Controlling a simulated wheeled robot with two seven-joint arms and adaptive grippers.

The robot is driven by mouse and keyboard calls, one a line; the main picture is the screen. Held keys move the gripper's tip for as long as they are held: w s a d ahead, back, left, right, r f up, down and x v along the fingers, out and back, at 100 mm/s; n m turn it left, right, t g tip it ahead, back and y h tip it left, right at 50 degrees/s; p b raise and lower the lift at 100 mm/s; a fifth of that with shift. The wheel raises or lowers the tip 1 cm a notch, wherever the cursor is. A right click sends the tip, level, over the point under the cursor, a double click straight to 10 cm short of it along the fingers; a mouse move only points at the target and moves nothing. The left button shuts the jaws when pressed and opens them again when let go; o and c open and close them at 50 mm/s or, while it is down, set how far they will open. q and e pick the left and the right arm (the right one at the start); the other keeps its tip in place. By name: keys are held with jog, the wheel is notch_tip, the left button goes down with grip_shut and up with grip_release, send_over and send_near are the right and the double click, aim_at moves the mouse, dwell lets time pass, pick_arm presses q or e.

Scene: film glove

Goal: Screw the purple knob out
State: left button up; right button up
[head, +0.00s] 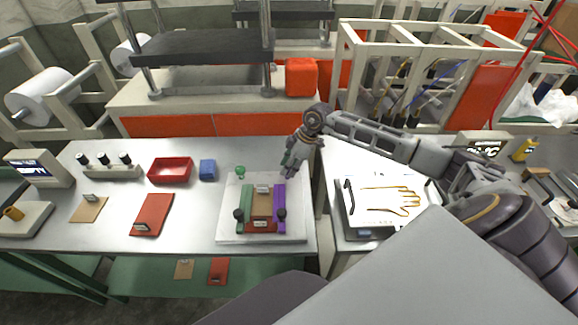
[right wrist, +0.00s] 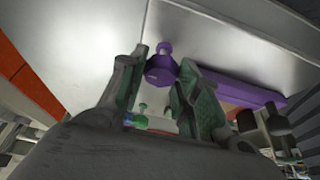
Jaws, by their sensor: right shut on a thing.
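My right gripper (head: 289,173) is over the far end of the purple bar (head: 279,203) on the light plate. It is shut on the purple knob (right wrist: 160,68), which shows between the fingertips in the right wrist view with its narrow purple stem beyond it. In the head view the fingers hide the knob. I cannot tell whether the stem still sits in anything. The purple bar also shows in the right wrist view (right wrist: 238,93), right of the fingers. A green knob (head: 240,170) stands at the plate's far left, near the green bar (head: 246,203). My left gripper is out of view.
Two black knobs (head: 238,214) (head: 282,213) stand near the front of the plate (head: 228,230). A red tray (head: 170,170) and a blue box (head: 207,170) lie to the left. A glove-outline panel (head: 385,190) is to the right.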

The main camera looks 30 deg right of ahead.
jog(key=shift+n, duration=0.4)
jog(key=shift+w+n+g+y, duration=0.15)
jog(key=shift+n+g+y, duration=0.4)
jog(key=shift+n, duration=1.15)
jog(key=n+g, duration=0.1)
jog(key=n, duration=0.1)
jog(key=n+g, duration=0.1)
jog(key=n, duration=0.1)
jog(key=shift+w+n+h, duration=0.1)
jog(key=shift+n+h, duration=0.25)
jog(key=shift+n, duration=0.05)
jog(key=n+g, duration=0.1)
jog(key=n, duration=0.3)
jog(key=shift+w+n+g+h+b, duration=0.1)
jog(key=shift+n+g+h+b, duration=0.2)
jog(key=shift+g+b, duration=0.1)
jog(key=shift+n+g+h+b, duration=0.55)
jog(key=shift+n+h, duration=0.15)
jog(key=shift+n, duration=1.5)
jog(key=shift+a, duration=0.1)
jog(key=o, duration=1)
